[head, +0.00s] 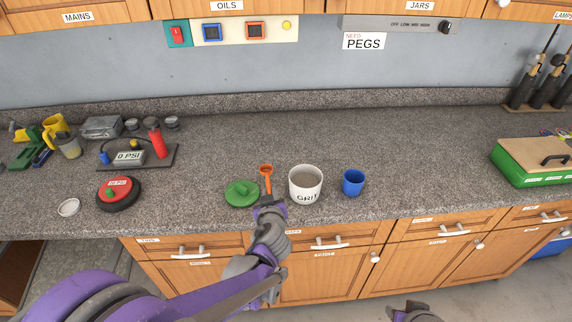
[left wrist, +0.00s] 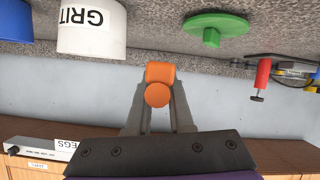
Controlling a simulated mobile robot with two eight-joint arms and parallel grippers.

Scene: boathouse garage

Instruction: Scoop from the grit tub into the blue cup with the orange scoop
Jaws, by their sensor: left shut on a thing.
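The white grit tub (head: 305,191), full of grey grit, stands near the counter's front edge; it shows upside down in the left wrist view (left wrist: 92,35). The small blue cup (head: 352,183) stands upright just right of it and is partly seen in the left wrist view (left wrist: 14,32). The orange scoop (head: 266,171) is left of the tub, its bowl pointing away from me. My left gripper (head: 267,203) is shut on the scoop, which shows between its fingers (left wrist: 158,82). My right gripper (head: 410,313) is only partly in view at the bottom, apart from everything; its jaws are unclear.
A green lid with a knob (head: 242,193) lies just left of the scoop. A red-and-black round gauge (head: 118,193) and a small white disc (head: 69,207) lie further left. A green case (head: 528,166) is far right. The counter behind the tub and cup is clear.

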